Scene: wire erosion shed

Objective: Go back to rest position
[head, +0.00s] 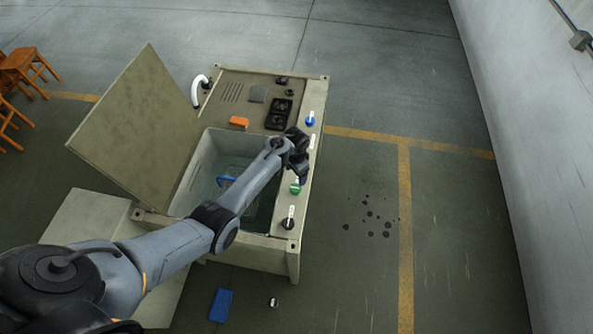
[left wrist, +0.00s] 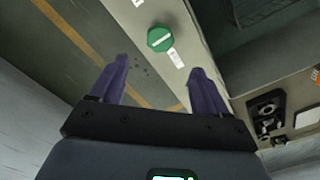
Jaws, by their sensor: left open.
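My left arm reaches in from the lower left of the head view, over the open tank of a beige machine (head: 262,244). My left gripper (head: 301,178) is above the machine's right rim, close to a green knob (head: 295,188). In the left wrist view the two purple fingers (left wrist: 158,88) are spread with nothing between them. The green knob (left wrist: 160,39) shows beyond the fingertips, apart from them. My right gripper is not in view.
The machine's lid (head: 140,120) stands open at left. A blue knob (head: 310,119) and a black knob (head: 288,223) sit on the same rim. An orange block (head: 239,122) lies on the top. A blue object (head: 221,305) lies on the floor. Floor at right is free, beside a wall (head: 530,130).

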